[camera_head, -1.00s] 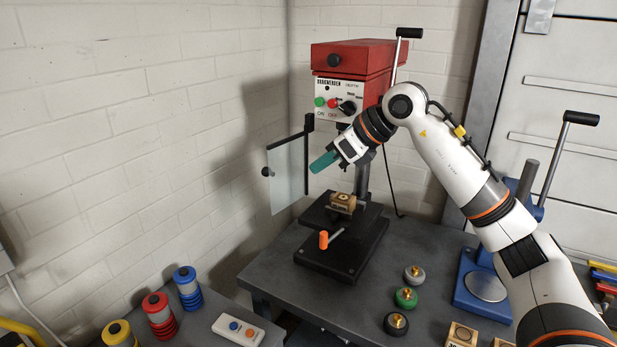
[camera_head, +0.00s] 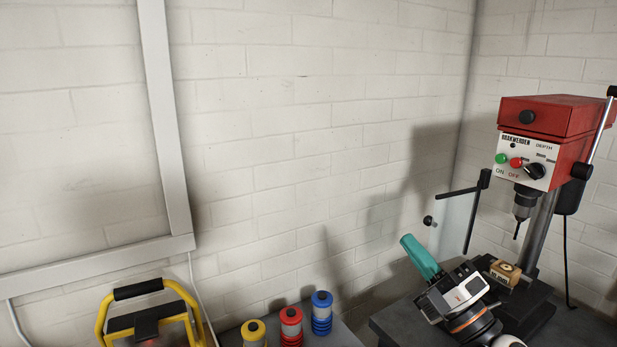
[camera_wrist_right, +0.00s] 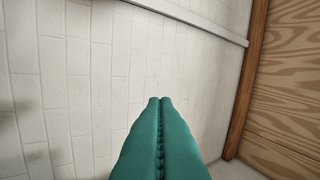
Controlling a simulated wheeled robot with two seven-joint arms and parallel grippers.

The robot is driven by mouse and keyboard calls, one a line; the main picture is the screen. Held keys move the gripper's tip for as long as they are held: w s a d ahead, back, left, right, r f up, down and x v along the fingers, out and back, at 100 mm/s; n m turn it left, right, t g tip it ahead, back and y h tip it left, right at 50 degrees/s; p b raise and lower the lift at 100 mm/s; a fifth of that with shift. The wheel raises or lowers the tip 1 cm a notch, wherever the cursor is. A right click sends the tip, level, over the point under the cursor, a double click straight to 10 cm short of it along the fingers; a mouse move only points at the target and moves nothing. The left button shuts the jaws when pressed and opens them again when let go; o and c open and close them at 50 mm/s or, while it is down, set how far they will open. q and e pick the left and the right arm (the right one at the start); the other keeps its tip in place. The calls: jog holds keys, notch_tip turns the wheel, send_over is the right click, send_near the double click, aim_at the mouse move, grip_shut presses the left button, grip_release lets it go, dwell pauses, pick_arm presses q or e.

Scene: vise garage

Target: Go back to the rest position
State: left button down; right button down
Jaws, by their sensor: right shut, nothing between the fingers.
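My right gripper (camera_head: 411,241) is in the lower right of the head view, in front of the drill press. Its teal fingers point up and to the left, in the air. In the right wrist view the two teal fingers (camera_wrist_right: 161,100) lie against each other with nothing between them. They face a white brick wall (camera_wrist_right: 90,70). My left gripper is not in the head view.
The red drill press (camera_head: 548,130) stands on the dark bench at the right, a wooden block (camera_head: 505,274) on its table. Yellow, red and blue ringed posts (camera_head: 321,313) stand at bottom centre. A yellow-framed device (camera_head: 150,318) is at lower left. In the wrist view, wooden boards (camera_wrist_right: 290,90) are at right.

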jog(key=s+d+f+m+g+h, duration=0.2)
jog(key=s+d+f+m+h, duration=0.15)
jog(key=f+m+h, duration=0.55)
jog(key=s+d+f+m+g+h, duration=0.2)
jog(key=d+f+m+h, duration=0.3)
jog(key=f+m, duration=0.6)
jog(key=s+a+f+m+g, duration=0.2)
jog(key=s+f+g, duration=0.5)
jog(key=s, duration=0.4)
jog(key=s+a+f+m+g, duration=0.25)
jog(key=s+f+g, duration=0.25)
jog(key=s+f, duration=0.5)
jog(key=s+f+g, duration=0.1)
jog(key=s+f, duration=0.1)
jog(key=f, duration=1.1)
jog(key=s+f+g, duration=0.1)
jog(key=s+f, duration=0.1)
jog(key=f, duration=1.2)
jog(key=s+d+f, duration=0.2)
jog(key=s+f, duration=1.2)
jog(key=s, duration=0.1)
jog(key=shift+s+d+f+g+y, duration=0.2)
jog(key=shift+f+g+y, duration=0.1)
jog(key=shift+g, duration=0.1)
